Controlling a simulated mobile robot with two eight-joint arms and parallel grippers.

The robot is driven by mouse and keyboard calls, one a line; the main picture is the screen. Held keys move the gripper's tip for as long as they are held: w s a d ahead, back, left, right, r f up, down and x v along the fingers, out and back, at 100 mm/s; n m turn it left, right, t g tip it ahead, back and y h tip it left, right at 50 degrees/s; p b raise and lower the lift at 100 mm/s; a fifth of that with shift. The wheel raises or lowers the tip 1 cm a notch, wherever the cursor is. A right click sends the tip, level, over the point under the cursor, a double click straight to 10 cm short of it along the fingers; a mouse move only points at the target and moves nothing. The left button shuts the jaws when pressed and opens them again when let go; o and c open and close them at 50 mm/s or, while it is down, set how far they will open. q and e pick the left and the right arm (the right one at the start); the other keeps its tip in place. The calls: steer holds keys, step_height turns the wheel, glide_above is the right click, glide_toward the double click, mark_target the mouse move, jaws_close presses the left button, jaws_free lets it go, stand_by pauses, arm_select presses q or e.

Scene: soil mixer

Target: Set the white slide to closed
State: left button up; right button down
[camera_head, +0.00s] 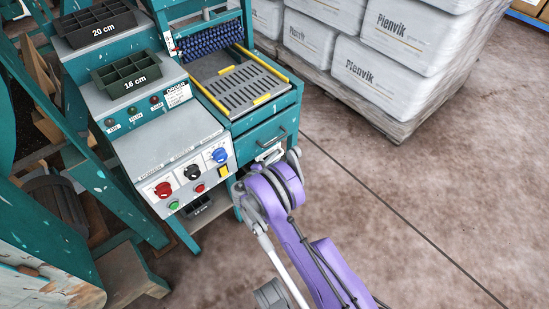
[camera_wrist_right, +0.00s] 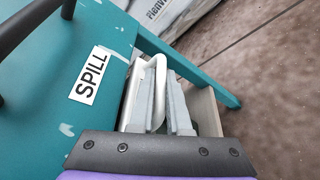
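The white slide shows by its white loop handle (camera_wrist_right: 160,85), beside the teal panel marked SPILL in the right wrist view. In the head view a small white part of it (camera_head: 268,152) shows just past my wrist, under the teal drawer. My right gripper (camera_wrist_right: 164,90) has its two grey fingers close on either side of one bar of the loop and looks shut on it. In the head view the purple right arm hides most of the slide and the fingers (camera_head: 262,160). How far the slide is out cannot be told. My left gripper is not in view.
The teal drawer (camera_head: 262,138) with a dark handle is just above. A control panel (camera_head: 188,176) with coloured knobs and buttons stands to the left. A slotted tray (camera_head: 240,88) lies above. Wrapped white bags (camera_head: 330,50) stand behind. Floor on the right (camera_head: 450,190) is clear.

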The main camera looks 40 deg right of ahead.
steer(key=c, duration=0.9)
jaws_free()
steer(key=shift+w+a+r, duration=0.1)
steer(key=shift+w+r, duration=0.05)
steer(key=shift+a, duration=0.1)
steer(key=p+v, duration=0.2)
steer(key=v, duration=0.8)
steer(key=shift+s+a, duration=0.25)
steer(key=shift+s, duration=0.05)
